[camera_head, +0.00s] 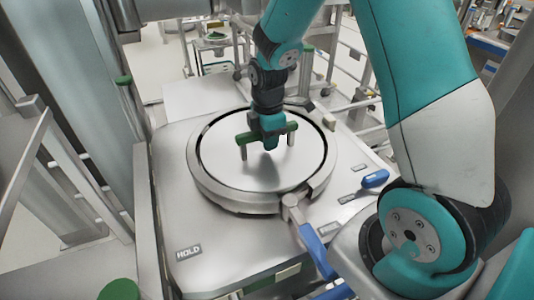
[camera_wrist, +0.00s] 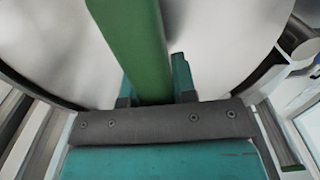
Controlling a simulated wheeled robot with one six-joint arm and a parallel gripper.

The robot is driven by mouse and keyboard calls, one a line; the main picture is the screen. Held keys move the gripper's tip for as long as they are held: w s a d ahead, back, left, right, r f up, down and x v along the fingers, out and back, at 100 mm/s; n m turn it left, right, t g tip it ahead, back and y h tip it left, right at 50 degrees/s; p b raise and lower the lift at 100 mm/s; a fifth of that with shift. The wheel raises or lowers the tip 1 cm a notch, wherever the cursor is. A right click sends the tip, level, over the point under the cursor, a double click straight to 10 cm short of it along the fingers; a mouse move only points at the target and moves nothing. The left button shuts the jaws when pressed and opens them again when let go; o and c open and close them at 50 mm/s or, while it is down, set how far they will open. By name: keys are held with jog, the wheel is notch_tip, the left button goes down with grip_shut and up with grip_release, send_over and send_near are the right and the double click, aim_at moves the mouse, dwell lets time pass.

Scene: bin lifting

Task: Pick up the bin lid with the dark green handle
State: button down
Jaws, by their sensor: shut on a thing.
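The bin lid (camera_head: 225,165) is a round, flat metal disc in the top of the metal bin, in the middle of the head view. Its dark green handle (camera_head: 247,138) is a bar on short metal posts above the lid. My gripper (camera_head: 268,142) comes down from above and is shut on the middle of the handle. In the wrist view the green handle (camera_wrist: 130,40) runs between my gripper's fingers (camera_wrist: 157,88), over the pale lid (camera_wrist: 215,50). The lid appears to sit inside the bin's ring rim (camera_head: 213,197). The fingertips are partly hidden.
A blue lever (camera_head: 316,250) joins the rim at the front right, and a smaller blue handle (camera_head: 375,179) lies on the flat metal top. A "HOLD" label (camera_head: 189,252) is at the front left. Metal rails stand behind on the right, and a tall metal frame stands at left.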

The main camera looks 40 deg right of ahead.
jog(key=shift+w+r, duration=0.1)
dwell(0.5)
jog(key=shift+r, duration=0.5)
notch_tip(320, 180, up, 20)
jog(key=b, duration=0.2)
jog(key=shift+f+b, duration=0.25)
jog(key=shift+b, duration=0.15)
jog(key=shift+r, duration=0.1)
notch_tip(320, 180, up, 8)
jog(key=p, duration=0.7)
jog(key=shift+r+p, duration=0.2)
jog(key=shift+p, duration=0.2)
